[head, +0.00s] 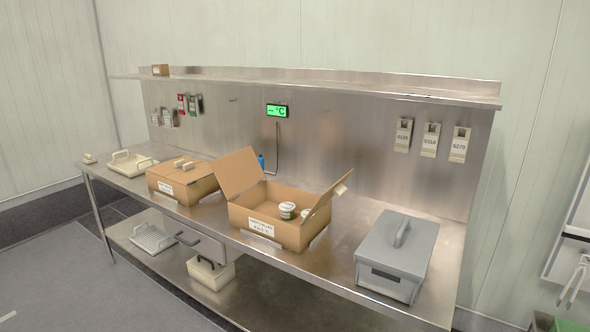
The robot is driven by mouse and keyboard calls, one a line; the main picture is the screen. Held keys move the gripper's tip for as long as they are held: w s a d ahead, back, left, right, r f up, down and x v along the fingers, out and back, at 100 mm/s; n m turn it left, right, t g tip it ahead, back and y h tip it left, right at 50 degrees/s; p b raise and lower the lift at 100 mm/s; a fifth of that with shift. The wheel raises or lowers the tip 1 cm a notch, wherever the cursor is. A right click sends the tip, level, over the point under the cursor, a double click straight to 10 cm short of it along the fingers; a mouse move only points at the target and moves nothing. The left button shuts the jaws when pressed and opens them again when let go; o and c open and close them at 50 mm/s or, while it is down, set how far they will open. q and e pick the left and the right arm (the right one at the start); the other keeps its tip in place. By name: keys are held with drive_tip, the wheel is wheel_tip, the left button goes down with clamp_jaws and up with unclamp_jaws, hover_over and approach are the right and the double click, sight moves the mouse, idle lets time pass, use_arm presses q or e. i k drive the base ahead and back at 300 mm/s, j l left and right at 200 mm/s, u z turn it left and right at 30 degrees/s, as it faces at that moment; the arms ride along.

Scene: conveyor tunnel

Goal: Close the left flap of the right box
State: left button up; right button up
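The right box (262,234) is a brown cardboard box with a white label on its front, standing open on the middle of the steel table. Its left flap (240,172) stands up and leans outward to the left. Its right flap (326,200) also stands up, tilted outward to the right, with a small cream tab at its upper end. Two white tubs (287,210) with dark bands sit inside, near the right side. Neither of my grippers can be made out in the head view.
The left box (182,180) is shut, with cream handles on top. A grey lidded bin (397,254) stands right of the open box. A cream tray (130,163) lies at the far left. A shelf (320,85) runs above the table. A blue item (261,162) stands behind.

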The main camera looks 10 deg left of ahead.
sight(236, 172)
drive_tip(key=i+j+z, duration=0.2)
drive_tip(key=j+z, duration=0.15)
drive_tip(key=j, duration=0.3)
drive_tip(key=i+j+z, duration=0.1)
drive_tip(key=j+z, duration=0.3)
drive_tip(key=j, duration=0.3)
drive_tip(key=j+z, duration=0.35)
drive_tip(key=j, duration=0.35)
